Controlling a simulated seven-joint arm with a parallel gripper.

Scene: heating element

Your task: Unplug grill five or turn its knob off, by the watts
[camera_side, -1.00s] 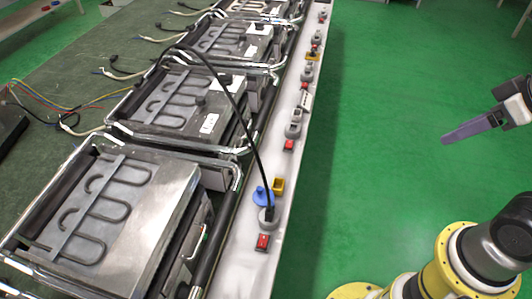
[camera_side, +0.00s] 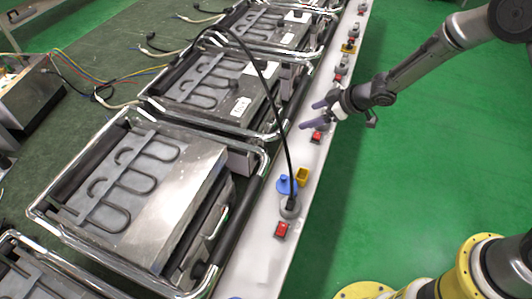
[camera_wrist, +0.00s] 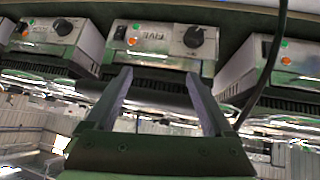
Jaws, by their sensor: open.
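My gripper (camera_side: 314,114) is open and empty, above the socket strip (camera_side: 262,255) beside the grills. In the wrist view my open gripper (camera_wrist: 162,76) points at a grill front (camera_wrist: 160,57) whose upside-down label appears to read FIVE. That front has a black knob (camera_wrist: 193,37), a dark switch (camera_wrist: 120,32), and a green and an orange light. The knob is beyond the right finger, apart from it. In the side view a black plug (camera_side: 291,203) with a black cable stands in a round grey socket on the strip. Which grill the cable feeds is unclear.
Other grill fronts with knobs flank it in the wrist view, left (camera_wrist: 63,27) and right (camera_wrist: 268,50). A black cable (camera_wrist: 275,65) hangs at the right. The strip carries several red switches (camera_side: 281,230), a blue cap (camera_side: 285,185) and a yellow socket (camera_side: 302,177). Green floor (camera_side: 420,180) is clear.

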